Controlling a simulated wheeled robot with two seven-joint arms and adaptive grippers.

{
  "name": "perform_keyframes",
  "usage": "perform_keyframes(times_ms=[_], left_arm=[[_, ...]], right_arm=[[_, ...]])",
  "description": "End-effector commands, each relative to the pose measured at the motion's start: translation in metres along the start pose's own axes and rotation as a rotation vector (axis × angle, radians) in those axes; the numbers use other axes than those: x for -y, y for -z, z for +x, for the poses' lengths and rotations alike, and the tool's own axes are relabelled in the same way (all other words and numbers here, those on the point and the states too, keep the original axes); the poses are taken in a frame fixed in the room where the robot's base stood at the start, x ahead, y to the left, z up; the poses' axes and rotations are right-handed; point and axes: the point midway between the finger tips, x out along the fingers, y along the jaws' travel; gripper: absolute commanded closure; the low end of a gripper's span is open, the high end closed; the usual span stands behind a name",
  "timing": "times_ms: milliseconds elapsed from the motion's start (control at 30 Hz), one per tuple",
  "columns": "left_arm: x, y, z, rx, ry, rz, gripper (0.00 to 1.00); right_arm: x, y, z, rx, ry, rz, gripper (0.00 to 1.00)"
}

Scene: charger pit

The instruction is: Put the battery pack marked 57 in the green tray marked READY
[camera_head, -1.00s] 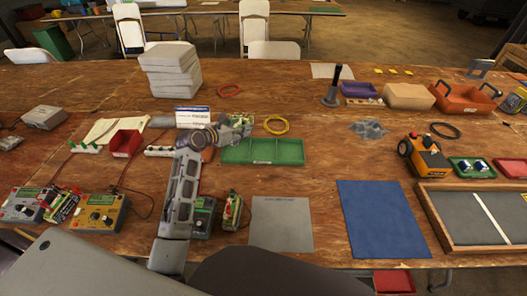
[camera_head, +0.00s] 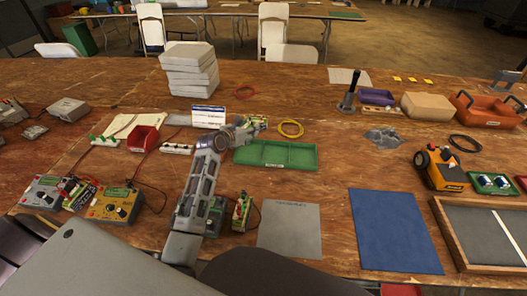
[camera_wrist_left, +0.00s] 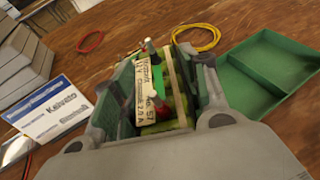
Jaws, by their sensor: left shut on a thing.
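My left gripper (camera_head: 250,126) is shut on a battery pack (camera_wrist_left: 160,88), held above the table at the back left edge of the green tray. The pack has green and yellowish sides and a white label with sideways print; a 57 seems to show at its end. The green tray (camera_head: 262,164) lies flat and looks empty. It has a divider and a small front label too small to read. It also shows at the right of the left wrist view (camera_wrist_left: 262,100), apart from the pack. My right gripper is not in view.
Another battery pack (camera_head: 241,211) stands by a charger (camera_head: 214,214) in front. A yellow cable ring (camera_head: 291,128) lies behind the tray. A white name sign (camera_head: 208,117) and stacked grey boxes (camera_head: 190,75) stand at left. A grey mat (camera_head: 290,228) and blue mat (camera_head: 395,230) are clear.

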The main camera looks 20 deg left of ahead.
Motion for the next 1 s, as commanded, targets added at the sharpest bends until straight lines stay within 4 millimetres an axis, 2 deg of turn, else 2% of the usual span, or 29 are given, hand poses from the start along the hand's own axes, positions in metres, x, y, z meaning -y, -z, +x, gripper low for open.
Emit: perform_keyframes(times_ms=[433,600,1000], left_arm=[[0.000,0.047,0.019,0.001,0.000,0.001,1.00],[0.000,0.051,0.021,0.004,-0.001,0.000,1.00],[0.000,0.057,0.024,0.002,0.000,0.001,1.00]], right_arm=[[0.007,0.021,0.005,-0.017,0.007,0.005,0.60],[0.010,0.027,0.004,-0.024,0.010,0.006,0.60],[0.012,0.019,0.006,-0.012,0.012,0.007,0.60]])
